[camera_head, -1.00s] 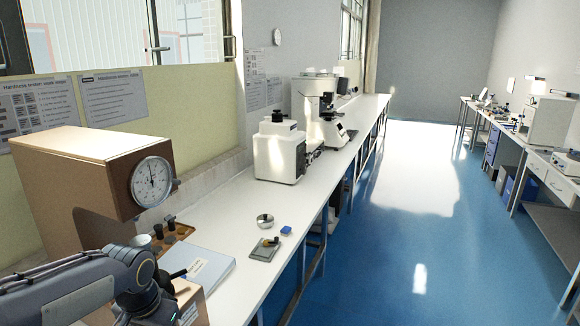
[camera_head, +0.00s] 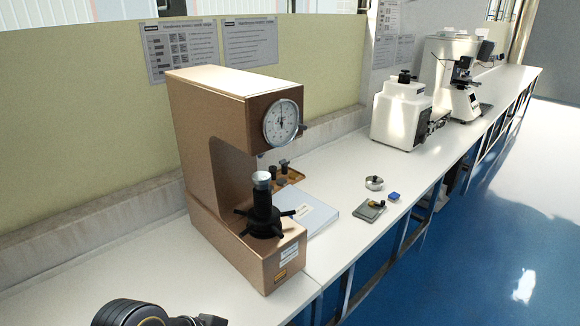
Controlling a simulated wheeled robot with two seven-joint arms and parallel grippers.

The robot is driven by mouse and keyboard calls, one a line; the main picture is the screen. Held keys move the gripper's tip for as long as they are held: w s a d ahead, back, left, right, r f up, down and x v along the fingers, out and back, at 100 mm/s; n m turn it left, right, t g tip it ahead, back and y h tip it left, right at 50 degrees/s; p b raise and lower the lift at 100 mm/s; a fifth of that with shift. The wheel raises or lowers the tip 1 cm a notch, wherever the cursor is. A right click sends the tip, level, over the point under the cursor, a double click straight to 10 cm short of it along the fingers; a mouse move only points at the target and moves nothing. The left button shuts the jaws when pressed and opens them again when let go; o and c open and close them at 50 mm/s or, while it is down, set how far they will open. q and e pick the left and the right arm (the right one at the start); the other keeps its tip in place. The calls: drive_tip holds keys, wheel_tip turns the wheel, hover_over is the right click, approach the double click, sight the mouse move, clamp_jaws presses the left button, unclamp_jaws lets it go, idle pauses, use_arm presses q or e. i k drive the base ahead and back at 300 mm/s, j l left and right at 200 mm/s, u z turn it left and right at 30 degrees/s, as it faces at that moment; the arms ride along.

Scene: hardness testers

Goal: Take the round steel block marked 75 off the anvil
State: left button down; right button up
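A brown bench hardness tester (camera_head: 200,130) with a round dial (camera_head: 283,123) stands on the white bench left of centre. A small round steel block (camera_head: 261,180) sits on top of its black anvil column (camera_head: 263,212), below the head and apart from it. The number on the block is too small to read. A dark rounded part of my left arm shows at the bottom left edge, in front of the tester.
A blue-white folder (camera_head: 310,214) lies right of the tester, by a wooden tray (camera_head: 291,176) of small parts. Farther right are a metal dish (camera_head: 374,183), a grey plate (camera_head: 369,211) and a blue box (camera_head: 393,196). The bench left of the tester is clear.

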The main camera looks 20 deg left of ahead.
sight(259, 178)
drive_tip(key=i+u, duration=0.25)
drive_tip(key=u, duration=0.15)
drive_tip(key=i+u, duration=0.35)
drive_tip(key=i+l+u, duration=0.15)
drive_tip(key=u, duration=0.25)
drive_tip(key=i+l+u, duration=0.2)
drive_tip(key=u, duration=0.15)
